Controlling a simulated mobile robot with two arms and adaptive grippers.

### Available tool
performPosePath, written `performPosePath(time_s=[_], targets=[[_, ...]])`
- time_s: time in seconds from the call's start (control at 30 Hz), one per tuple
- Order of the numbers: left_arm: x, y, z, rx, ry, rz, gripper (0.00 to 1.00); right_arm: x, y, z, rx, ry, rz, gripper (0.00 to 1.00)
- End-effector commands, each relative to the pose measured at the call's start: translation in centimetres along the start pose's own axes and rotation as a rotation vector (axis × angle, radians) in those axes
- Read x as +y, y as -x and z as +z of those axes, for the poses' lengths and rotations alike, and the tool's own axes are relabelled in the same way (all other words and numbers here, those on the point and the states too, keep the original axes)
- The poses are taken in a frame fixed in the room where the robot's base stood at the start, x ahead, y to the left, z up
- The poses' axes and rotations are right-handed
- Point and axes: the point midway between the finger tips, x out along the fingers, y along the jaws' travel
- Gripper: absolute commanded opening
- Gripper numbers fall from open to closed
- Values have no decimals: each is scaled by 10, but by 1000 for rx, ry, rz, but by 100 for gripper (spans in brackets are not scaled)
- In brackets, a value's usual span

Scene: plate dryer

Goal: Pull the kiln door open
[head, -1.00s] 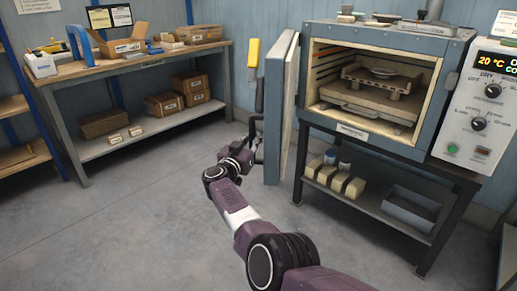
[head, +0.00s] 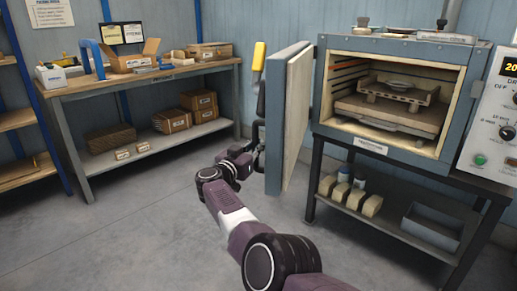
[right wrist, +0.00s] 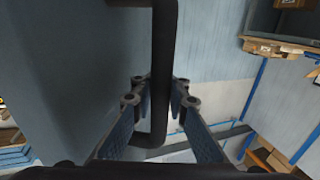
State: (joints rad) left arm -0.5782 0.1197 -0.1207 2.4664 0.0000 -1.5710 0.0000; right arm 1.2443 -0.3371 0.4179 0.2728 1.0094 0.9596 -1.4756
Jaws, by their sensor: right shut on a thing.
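The kiln (head: 408,55) stands at the right in the head view with its chamber exposed. Its door (head: 299,115) stands wide open, swung out to the left, its cream inner side facing the chamber. My right gripper (head: 254,161) is at the door's outer side, low on the black handle (head: 261,105). In the right wrist view, the dark handle bar (right wrist: 163,60) runs between the fingers of the right gripper (right wrist: 158,95), which is shut on it. The blue-grey door face (right wrist: 65,75) fills the left there. My left gripper is out of view.
A workbench (head: 150,77) with boxes and tools stands along the left back wall. A yellow grip (head: 259,57) stands upright beside the door. The kiln's stand (head: 392,195) holds blocks and a grey tray (head: 432,226). The floor (head: 130,225) left of my arm is clear.

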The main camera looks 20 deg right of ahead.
Motion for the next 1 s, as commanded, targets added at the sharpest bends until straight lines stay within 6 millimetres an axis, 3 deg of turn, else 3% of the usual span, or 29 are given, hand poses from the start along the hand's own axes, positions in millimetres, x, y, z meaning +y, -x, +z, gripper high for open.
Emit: performPosePath(time_s=[0.03, 0.47, 0.5, 0.67, 1.0], targets=[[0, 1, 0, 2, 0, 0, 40, -12, 12, 11, -18, 6, -22, 0], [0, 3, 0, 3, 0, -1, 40, -12, 12, 11, -19, 6, -22, 0], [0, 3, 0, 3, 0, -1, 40, -12, 12, 11, -19, 6, -22, 15], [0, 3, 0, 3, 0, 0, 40, -11, 11, 8, -15, 4, -20, 32], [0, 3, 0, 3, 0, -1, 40, -8, 8, 4, -9, 1, -13, 32]])
